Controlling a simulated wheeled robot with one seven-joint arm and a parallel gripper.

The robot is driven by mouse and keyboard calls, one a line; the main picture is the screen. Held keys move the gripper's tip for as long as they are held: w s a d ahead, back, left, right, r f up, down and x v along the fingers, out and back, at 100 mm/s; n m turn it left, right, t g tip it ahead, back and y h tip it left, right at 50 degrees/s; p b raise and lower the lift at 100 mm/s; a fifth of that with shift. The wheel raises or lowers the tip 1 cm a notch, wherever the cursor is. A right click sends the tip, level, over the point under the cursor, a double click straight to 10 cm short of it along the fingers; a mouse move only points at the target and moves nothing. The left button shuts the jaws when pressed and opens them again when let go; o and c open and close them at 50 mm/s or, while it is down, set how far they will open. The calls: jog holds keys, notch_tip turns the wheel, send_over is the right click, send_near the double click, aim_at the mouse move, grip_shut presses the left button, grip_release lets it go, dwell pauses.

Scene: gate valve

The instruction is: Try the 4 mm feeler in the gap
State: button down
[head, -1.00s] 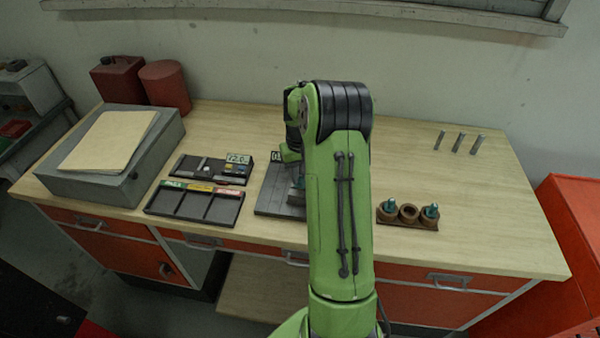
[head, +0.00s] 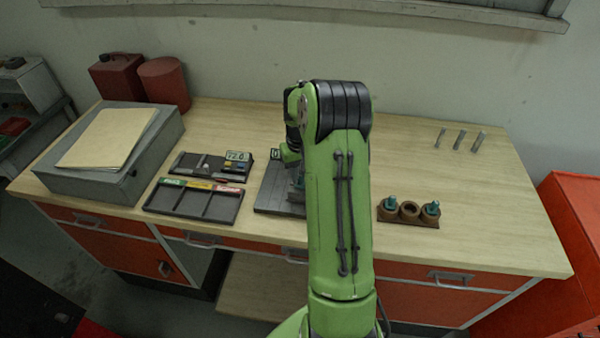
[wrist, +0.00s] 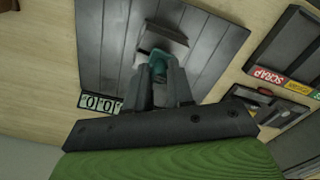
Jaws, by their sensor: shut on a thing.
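My gripper (wrist: 160,88) is shut on a teal piece (wrist: 158,62), which shows between its fingers in the wrist view. The piece is at the near side of a grey block (wrist: 165,36) on a dark slatted plate (wrist: 112,40). The fingers hide its lower end, so I cannot tell whether it is in a gap or only beside the block. In the head view the plate (head: 275,196) shows left of my arm, which hides most of the gripper. A brown holder (head: 409,220) has similar teal-topped pieces in its outer sockets; its middle socket is empty. No feeler size is readable.
A sorting tray (head: 194,207) with coloured labels and a dark tray with a display (head: 238,156) lie left of the plate. A small readout (wrist: 100,103) stands beside the plate. The right bench top is mostly clear.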

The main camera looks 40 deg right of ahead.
jog(key=shift+f, duration=0.35)
jog(key=shift+r, duration=0.15)
dwell(0.8)
jog(key=shift+r+p, duration=3.35)
jog(key=shift+r, duration=1.2)
jog(key=shift+f, duration=0.15)
